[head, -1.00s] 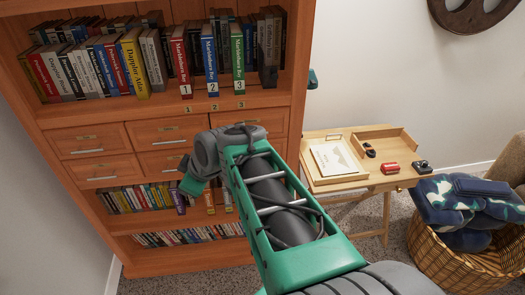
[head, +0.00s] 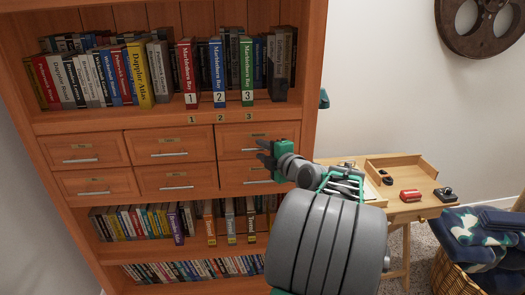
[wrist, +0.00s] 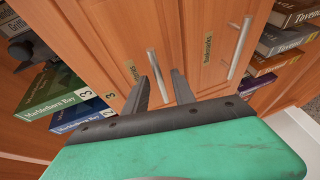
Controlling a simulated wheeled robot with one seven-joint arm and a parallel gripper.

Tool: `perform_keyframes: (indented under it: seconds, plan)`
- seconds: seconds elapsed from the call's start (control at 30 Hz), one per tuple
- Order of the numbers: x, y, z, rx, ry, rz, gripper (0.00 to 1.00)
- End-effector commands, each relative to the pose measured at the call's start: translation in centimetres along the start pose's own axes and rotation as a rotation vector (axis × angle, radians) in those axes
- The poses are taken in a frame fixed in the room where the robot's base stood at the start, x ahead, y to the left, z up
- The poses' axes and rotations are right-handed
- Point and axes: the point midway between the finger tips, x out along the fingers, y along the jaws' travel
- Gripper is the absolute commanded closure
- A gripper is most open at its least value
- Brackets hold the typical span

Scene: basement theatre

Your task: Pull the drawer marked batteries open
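The cabinet has two rows of wooden drawers with bar handles and small labels; all look shut. Labels are too small to read in the head view, so I cannot tell which says batteries. My gripper (head: 262,152) is at the upper right drawer (head: 234,141). In the wrist view, its fingers (wrist: 161,78) are open, one on each side of that drawer's bar handle (wrist: 156,70); contact is not clear. This drawer's label (wrist: 131,70) is not legible. The lower right drawer, with its own handle (wrist: 240,47), has a label (wrist: 207,47) that seems to read bookmarks.
A wooden side table (head: 405,209) with a tray and small items stands right of the cabinet. A wicker basket with blankets (head: 480,240) is at the lower right.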

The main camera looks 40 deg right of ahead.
Motion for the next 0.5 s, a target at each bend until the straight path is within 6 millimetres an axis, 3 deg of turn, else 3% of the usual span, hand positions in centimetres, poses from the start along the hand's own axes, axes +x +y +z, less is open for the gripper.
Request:
perform_keyframes:
  seconds: [0.27,0.5]
  plan:
    - [0.30,-0.01,-0.03,0.000,0.000,0.000,0.70]
    - [0.28,-0.02,-0.03,0.000,0.000,-0.001,0.89]
